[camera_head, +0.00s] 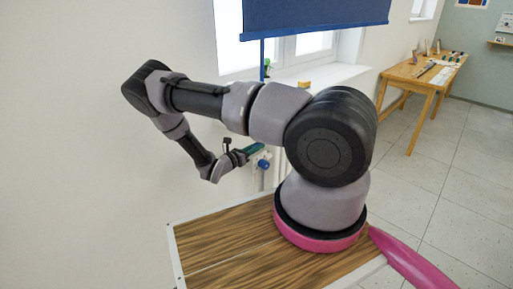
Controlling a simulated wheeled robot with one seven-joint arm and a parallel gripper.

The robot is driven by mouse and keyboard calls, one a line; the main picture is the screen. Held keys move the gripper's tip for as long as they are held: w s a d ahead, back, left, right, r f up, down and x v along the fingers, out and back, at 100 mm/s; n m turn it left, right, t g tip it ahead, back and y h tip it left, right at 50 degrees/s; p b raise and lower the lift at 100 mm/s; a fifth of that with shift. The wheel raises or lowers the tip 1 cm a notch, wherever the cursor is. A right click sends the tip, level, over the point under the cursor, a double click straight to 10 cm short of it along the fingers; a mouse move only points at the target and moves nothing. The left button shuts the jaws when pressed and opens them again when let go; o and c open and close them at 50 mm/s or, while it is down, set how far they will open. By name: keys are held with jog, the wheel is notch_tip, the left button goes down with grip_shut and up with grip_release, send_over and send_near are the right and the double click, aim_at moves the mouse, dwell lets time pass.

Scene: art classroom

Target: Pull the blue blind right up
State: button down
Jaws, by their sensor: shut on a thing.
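The blue blind (315,14) hangs over the window at the top of the view. My gripper (257,155) is low by the wall under the window. It is shut at a small blue knob-like pull (263,164). The fingers are small in the view and partly hide the grip. Whether the strip joins the pull is hidden by my arm.
A wooden table (422,78) with several small things stands at the back right. The tiled floor (440,200) between is clear.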

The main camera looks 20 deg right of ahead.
jog(key=shift+w+a+r, duration=0.1)
jog(key=shift+w, duration=0.1)
dwell(0.3)
jog(key=shift+r, duration=0.4)
notch_tip(320, 180, up, 4)
jog(key=shift+r, duration=0.1)
jog(key=c, duration=0.8)
grip_release()
jog(key=shift+s, duration=0.1)
jog(key=v, duration=1)
jog(key=shift+a, duration=0.4)
